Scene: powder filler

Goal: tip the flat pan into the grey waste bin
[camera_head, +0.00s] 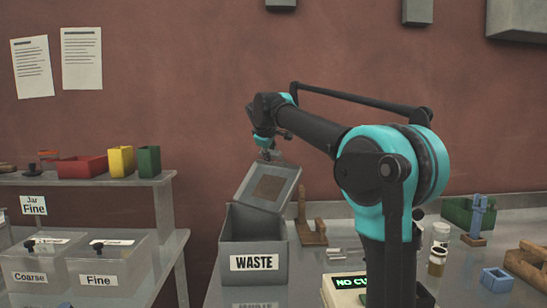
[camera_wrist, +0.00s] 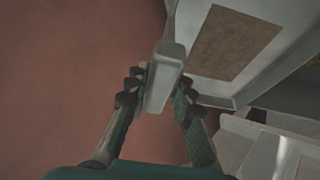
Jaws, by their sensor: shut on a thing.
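The flat pan (camera_head: 287,184) is grey with a flat brown patch (camera_head: 270,187) on its floor, which looks like powder. It is steeply tilted over the open top of the grey waste bin (camera_head: 285,262), labelled WASTE. Its lower edge is at or just above the bin's mouth; I cannot tell whether they touch. My gripper (camera_head: 270,154) is above the pan's upper edge. In the wrist view my gripper (camera_wrist: 158,92) is shut on the pan's grey handle, and the pan (camera_wrist: 196,78) with its brown patch lies to the right. The bin's inside is mostly hidden.
A wooden stand (camera_head: 312,234) is just right of the bin. A scale (camera_head: 343,288) with a green display, small jars (camera_head: 437,262) and a blue block (camera_head: 497,280) are further right. At left, a shelf (camera_head: 95,183) holds coloured boxes above bins labelled Coarse and Fine.

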